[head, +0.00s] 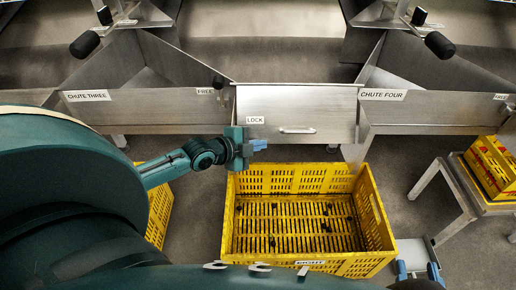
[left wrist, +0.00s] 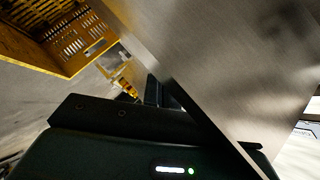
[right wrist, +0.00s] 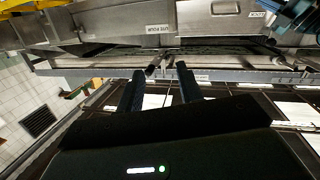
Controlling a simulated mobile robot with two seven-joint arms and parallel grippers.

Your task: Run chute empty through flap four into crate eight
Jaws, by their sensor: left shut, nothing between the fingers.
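Chute four (head: 440,105), a steel trough labelled CHUTE FOUR, is at the right of the head view. A steel flap panel (head: 330,103) with a LOCK label and a bar handle (head: 297,131) stands beside it. I cannot read a flap number. The yellow crate eight (head: 383,240) is below the panel, with several small dark pieces scattered on its floor. My left gripper (head: 258,145) is shut and empty at the panel's lower left edge, above the crate's back left corner. My right gripper (head: 418,269) is open and empty right of the crate; its parted fingers show in the right wrist view (right wrist: 160,88).
Chute three (head: 140,110) is at the left, with a FREE label near its right end. Another yellow crate (head: 158,212) is partly hidden behind my left arm. A red and yellow crate (head: 490,165) stands on a metal stand at the right. Black knobs hang above both chutes.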

